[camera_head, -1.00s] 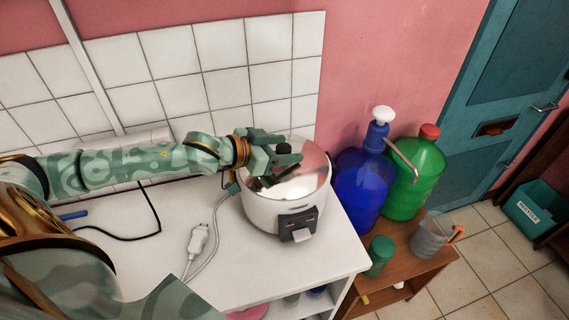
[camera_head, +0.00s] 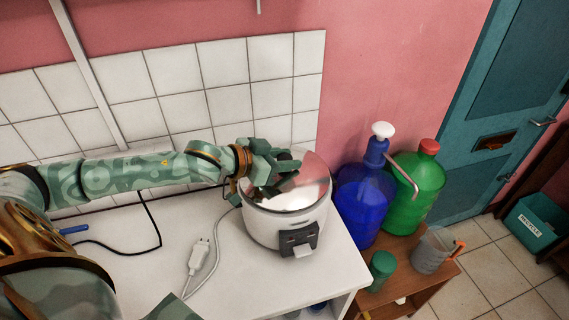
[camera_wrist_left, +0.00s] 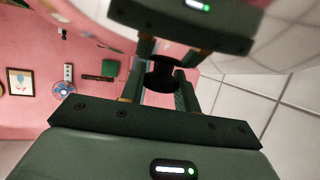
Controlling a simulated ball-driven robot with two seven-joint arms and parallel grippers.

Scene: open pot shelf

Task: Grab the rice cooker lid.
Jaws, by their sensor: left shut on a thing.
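The white rice cooker (camera_head: 265,228) stands on the white counter near its right end. Its shiny metal lid (camera_head: 315,168) is over the top, and I cannot tell whether a gap has opened under it. My left gripper (camera_head: 278,171) reaches over the lid from the left and is shut on the lid's dark knob. In the left wrist view the black knob (camera_wrist_left: 161,73) sits between the two fingers, with the lid's reflective surface (camera_wrist_left: 275,35) beyond. The fingers hide part of the lid. My right gripper is not in view.
A white plug and cord (camera_head: 198,257) lie on the counter (camera_head: 225,285) left of the cooker. A blue jug (camera_head: 363,200) with a pump and a green jug (camera_head: 420,190) stand right of it, on a lower brown shelf. White wall tiles (camera_head: 222,62) are behind.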

